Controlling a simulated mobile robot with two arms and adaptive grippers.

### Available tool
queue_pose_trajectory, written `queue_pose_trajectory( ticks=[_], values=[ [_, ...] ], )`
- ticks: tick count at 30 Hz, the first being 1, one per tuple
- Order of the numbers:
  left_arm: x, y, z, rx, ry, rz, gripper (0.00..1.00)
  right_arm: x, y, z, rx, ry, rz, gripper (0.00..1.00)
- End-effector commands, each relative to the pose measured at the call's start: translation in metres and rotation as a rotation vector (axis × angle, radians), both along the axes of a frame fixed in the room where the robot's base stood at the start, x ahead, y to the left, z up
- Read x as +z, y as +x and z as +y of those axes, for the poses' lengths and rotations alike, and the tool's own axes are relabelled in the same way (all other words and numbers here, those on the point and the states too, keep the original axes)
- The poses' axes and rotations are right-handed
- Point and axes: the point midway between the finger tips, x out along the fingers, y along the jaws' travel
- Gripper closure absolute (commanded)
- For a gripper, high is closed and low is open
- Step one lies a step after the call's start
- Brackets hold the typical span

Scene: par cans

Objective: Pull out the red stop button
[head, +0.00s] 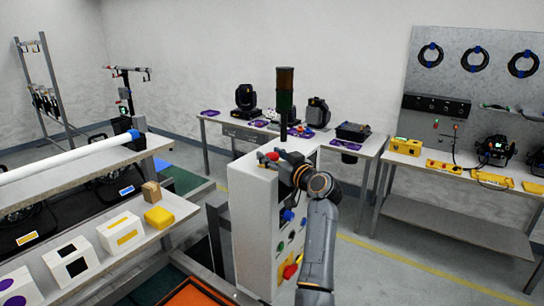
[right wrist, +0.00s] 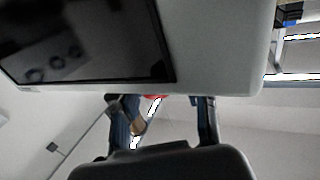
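The white control cabinet (head: 256,215) stands in the middle of the head view. A red button-like cap (head: 272,156) shows at its top, partly covered by my right gripper (head: 277,160). My right arm reaches up along the cabinet's right side. In the right wrist view, the two fingers of the right gripper (right wrist: 166,112) are apart, just past the cabinet's edge (right wrist: 225,75). A sliver of red (right wrist: 153,97) shows between them, with clear space towards the right finger. Its contact with the fingers cannot be told. My left gripper is out of view.
The cabinet front has blue, green and red controls and a red-and-yellow handle (head: 290,270). A dark signal tower (head: 285,100) rises behind its top. A shelf with boxes (head: 120,233) stands at left. Benches stand behind and right. Floor at right (head: 400,270) is clear.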

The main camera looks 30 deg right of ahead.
Motion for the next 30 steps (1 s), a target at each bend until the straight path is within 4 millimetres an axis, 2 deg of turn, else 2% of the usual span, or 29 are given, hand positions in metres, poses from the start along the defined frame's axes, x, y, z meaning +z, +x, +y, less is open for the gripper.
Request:
queue_pose_trajectory(
  ticks=[1,5,6,25,26,29,30],
  values=[
    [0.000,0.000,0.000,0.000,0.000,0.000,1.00,0.000,0.000,0.000,0.000,0.000,0.000,0.72],
    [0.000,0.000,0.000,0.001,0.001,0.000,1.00,0.000,0.000,0.000,0.000,0.000,0.000,0.98],
    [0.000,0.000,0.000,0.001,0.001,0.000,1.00,0.000,0.000,0.000,0.000,0.000,0.000,1.00],
    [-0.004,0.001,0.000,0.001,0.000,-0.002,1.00,0.015,0.000,0.000,-0.001,-0.001,-0.005,1.00],
    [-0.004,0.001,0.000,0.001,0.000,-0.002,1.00,0.015,0.000,0.000,-0.001,-0.001,-0.006,0.59],
    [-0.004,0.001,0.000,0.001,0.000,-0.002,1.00,0.014,0.000,0.000,-0.001,-0.001,-0.004,0.39],
    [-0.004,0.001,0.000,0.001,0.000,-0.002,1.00,0.014,0.000,0.000,-0.001,-0.001,-0.004,0.39]
  ],
)
